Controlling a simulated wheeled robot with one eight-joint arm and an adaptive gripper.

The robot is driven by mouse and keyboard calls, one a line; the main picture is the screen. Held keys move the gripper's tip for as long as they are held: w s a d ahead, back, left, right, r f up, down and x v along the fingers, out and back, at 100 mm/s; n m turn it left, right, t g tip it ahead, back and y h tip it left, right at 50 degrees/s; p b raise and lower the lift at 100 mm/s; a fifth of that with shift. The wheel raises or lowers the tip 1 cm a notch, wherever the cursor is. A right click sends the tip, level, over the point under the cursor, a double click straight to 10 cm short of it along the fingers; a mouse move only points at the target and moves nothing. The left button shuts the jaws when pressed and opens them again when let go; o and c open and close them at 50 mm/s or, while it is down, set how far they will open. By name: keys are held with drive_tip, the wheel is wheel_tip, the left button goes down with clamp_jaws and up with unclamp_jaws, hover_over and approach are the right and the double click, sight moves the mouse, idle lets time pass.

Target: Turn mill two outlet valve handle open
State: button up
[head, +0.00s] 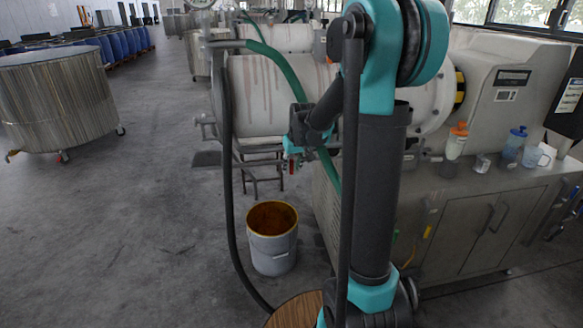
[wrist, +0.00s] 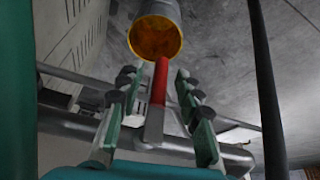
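The valve handle (wrist: 160,84) is a flat metal lever with a red grip. In the wrist view it stands between my gripper's (wrist: 154,80) two green fingers, with a visible gap on each side, so the gripper is open around it and not closed on it. The lever's metal base meets a grey outlet pipe (wrist: 75,125) that runs across behind the fingers. In the head view my gripper (head: 292,155) is beside the stained white mill drum (head: 270,90), and a bit of the red handle (head: 291,168) shows just below it. The valve body is mostly hidden.
An open bucket (head: 272,250) with orange-brown contents stands on the floor below; it also shows in the wrist view (wrist: 157,38). A green hose (head: 280,65) and a dark hose (head: 228,180) hang close to my arm. A cabinet (head: 470,220) stands right.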

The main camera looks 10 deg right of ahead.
drive_tip(key=shift+w+f, duration=0.1)
drive_tip(key=shift+f, duration=0.2)
drive_tip(key=shift+c, duration=0.2)
clamp_jaws()
